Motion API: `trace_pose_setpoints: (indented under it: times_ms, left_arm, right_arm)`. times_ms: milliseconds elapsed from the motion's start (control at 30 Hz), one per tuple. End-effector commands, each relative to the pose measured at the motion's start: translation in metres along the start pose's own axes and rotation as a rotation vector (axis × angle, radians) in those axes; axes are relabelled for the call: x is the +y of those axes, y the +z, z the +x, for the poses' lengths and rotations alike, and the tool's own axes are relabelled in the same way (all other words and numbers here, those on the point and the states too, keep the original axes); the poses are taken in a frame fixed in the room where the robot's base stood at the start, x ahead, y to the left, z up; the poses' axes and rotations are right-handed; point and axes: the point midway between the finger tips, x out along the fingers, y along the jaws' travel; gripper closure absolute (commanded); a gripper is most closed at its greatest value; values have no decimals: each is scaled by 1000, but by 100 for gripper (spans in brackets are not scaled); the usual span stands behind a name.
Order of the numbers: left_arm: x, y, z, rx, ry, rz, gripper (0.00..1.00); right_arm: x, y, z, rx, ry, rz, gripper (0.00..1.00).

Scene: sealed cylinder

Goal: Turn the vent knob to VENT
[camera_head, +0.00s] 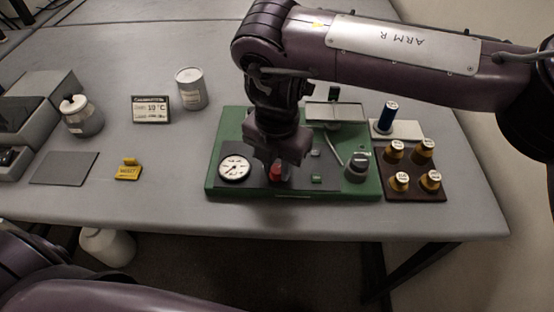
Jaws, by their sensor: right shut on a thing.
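A green panel board (213,183) lies on the grey table. A small red knob (275,173) sits near its front, right of a round white dial gauge (235,168). My right gripper (276,168) points down over the red knob and is shut on it, hiding most of it. I cannot read any VENT mark or which way the knob points. A dark round knob with a grey top (357,167) stands at the board's right end. My left arm crosses the lower left corner; its gripper is out of view.
On the left are a yellow tag (128,170), a 10 °C display (151,109), a grey can (191,89) and a lidded jar (81,116).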

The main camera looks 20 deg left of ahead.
Motion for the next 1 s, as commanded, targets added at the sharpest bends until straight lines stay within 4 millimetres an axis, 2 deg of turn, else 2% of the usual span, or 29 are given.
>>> trace_pose_setpoints:
  times_ms: [300, 800, 833, 1000]
  left_arm:
    - [0, -1, -6, 0, 0, 0, 64]
    - [0, -1, -6, 0, 0, 0, 64]
    - [0, -1, -6, 0, 0, 0, 64]
    - [0, -1, -6, 0, 0, 0, 64]
  right_arm:
    - [1, 2, -3, -5, 5, 109, 98]
    - [1, 2, -3, -6, 5, 128, 98]
    - [1, 2, -3, -6, 5, 128, 74]
    - [0, 2, -2, -4, 3, 126, 53]
